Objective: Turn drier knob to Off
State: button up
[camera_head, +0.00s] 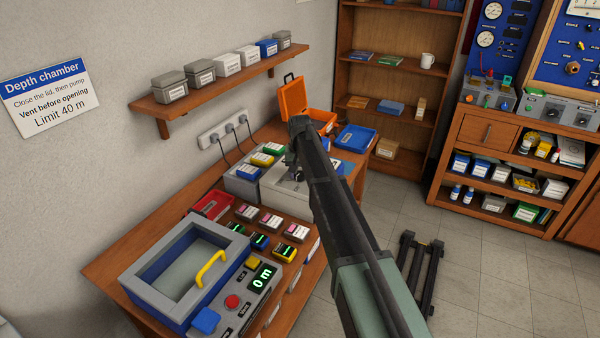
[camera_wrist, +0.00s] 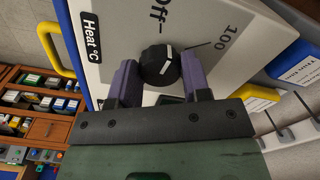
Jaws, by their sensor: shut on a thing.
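The black round drier knob (camera_wrist: 160,66) is on a pale panel (camera_wrist: 115,40) marked "Heat °C", "Off" and "100" in the wrist view. Its white pointer line slants slightly right of upright in the picture, near the "Off" side; I cannot tell its exact alignment with the mark. My gripper (camera_wrist: 158,78) is shut on the knob, with one purple finger on each side of it. In the head view, a white box (camera_head: 290,203), apparently the drier, stands on the bench, and my arm hides its knob.
The wooden bench (camera_head: 125,247) also holds the depth chamber (camera_head: 160,300) with a yellow handle, several small devices, a red tray (camera_head: 212,205), an orange case (camera_head: 292,100) and a blue tray (camera_head: 357,138). A wall shelf (camera_head: 215,92) with boxes is above.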

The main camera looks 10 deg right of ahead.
aim_at(300, 173)
jog(key=shift+n, duration=2.2)
jog(key=o, duration=0.9)
notch_tip(300, 173, up, 11)
jog(key=p, duration=1)
jog(key=shift+f+p, duration=0.1)
jog(key=shift+p, duration=0.3)
